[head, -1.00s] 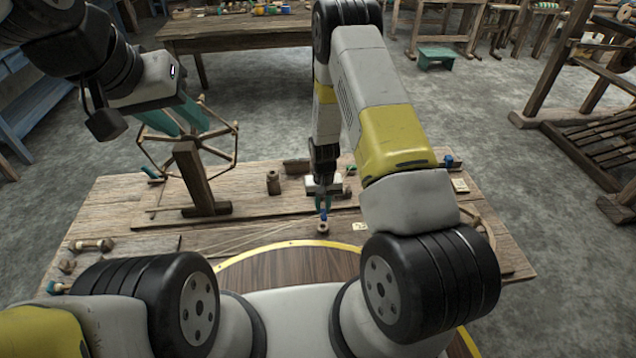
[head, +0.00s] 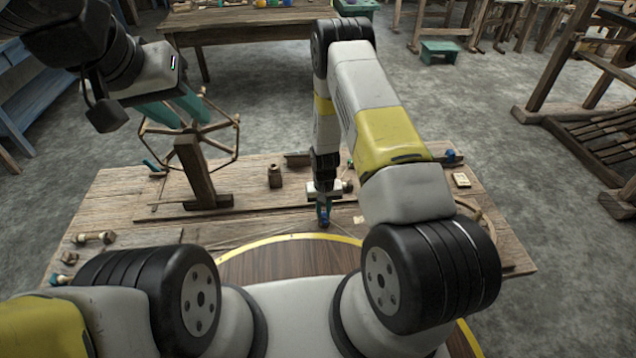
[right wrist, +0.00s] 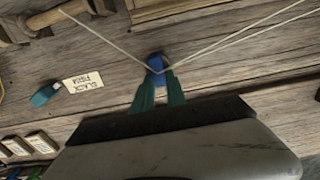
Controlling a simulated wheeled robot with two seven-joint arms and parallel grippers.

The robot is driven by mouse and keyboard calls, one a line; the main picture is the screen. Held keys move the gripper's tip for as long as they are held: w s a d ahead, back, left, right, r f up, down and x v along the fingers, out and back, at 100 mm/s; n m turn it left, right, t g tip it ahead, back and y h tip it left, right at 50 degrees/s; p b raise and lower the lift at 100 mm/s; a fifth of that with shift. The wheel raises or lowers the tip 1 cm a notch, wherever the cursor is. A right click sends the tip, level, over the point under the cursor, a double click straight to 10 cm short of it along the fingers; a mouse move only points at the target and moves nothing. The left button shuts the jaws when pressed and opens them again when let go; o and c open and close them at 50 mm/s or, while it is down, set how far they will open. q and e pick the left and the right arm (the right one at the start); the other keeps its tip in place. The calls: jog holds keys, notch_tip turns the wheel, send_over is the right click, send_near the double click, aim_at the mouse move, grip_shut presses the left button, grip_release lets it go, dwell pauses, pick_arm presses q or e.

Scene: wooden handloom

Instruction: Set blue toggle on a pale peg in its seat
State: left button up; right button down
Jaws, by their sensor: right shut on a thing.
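My right gripper (head: 324,217) points down at the table, near the yellow-edged round panel. In the right wrist view its teal fingers (right wrist: 158,90) are shut on the blue toggle (right wrist: 156,64). Pale cords meet at the toggle, at the fingertips. The pale peg and the seat under the toggle are hidden, so I cannot tell whether the toggle touches the seat. My left gripper (head: 178,110) hangs in the air at the left, its teal fingers apart and empty.
A wooden yarn winder (head: 203,175) stands on the worktable (head: 120,200) at the left. A teal-handled piece (right wrist: 45,94) lies by a label (right wrist: 83,82) reading slack and firm. Bobbins (head: 93,238) lie at the left.

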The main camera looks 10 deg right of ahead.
jog(key=c, duration=1.3)
grip_release()
jog(key=shift+r, duration=0.1)
notch_tip(320, 180, up, 8)
jog(key=shift+f, duration=0.2)
jog(key=shift+o, duration=0.3)
jog(key=shift+d, duration=0.15)
